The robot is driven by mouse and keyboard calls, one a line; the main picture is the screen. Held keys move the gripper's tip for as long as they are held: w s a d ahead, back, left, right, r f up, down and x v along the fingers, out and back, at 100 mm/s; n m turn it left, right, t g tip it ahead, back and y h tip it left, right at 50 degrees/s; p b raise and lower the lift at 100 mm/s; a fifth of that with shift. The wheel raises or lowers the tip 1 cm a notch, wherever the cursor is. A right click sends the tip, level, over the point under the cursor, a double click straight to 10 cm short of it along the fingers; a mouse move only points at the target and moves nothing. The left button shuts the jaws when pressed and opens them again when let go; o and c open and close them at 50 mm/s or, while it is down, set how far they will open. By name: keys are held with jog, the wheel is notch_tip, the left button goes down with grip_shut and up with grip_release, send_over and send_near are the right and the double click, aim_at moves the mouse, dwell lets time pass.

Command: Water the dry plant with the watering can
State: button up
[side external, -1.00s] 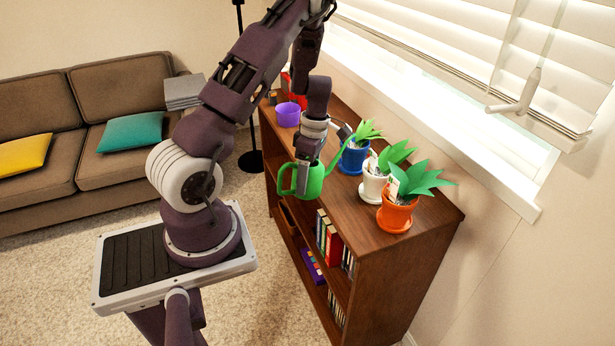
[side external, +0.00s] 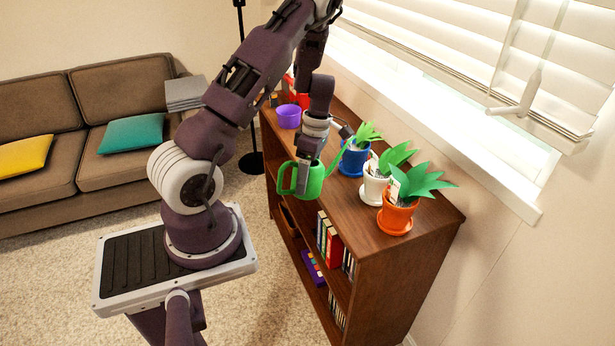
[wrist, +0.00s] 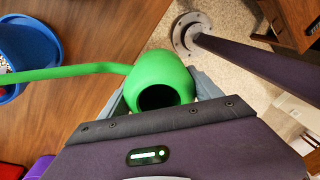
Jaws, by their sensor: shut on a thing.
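My gripper (side external: 304,176) is shut on the green watering can (side external: 316,184) and holds it near the front edge of the wooden shelf top (side external: 352,212). In the wrist view the can (wrist: 160,68) sits between my grey fingers (wrist: 163,98), its round opening facing the camera and its spout reaching left toward the blue pot (wrist: 28,45). Three potted plants stand in a row: one in a blue pot (side external: 352,160), one in a white pot (side external: 374,188) and one in an orange pot (side external: 395,217). All have green leaves; I cannot tell which is dry.
A purple pot (side external: 288,117) and a red object (side external: 302,98) stand farther back on the shelf top. Books (side external: 330,242) fill the shelf below. The window blinds (side external: 470,50) and sill run behind the plants. A brown sofa (side external: 60,120) is at left.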

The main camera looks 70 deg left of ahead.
jog(key=shift+s+d+r+g+h, duration=0.15)
jog(key=shift+r+g, duration=0.25)
jog(key=shift+r, duration=0.3)
jog(key=shift+s+a+r+g+h, duration=0.15)
jog(key=shift+r+g, duration=0.25)
jog(key=shift+r, duration=0.3)
dwell(2.3)
jog(key=shift+d+r+g, duration=0.1)
jog(key=shift+r+g, duration=0.5)
jog(key=shift+r, duration=0.45)
dwell(3.2)
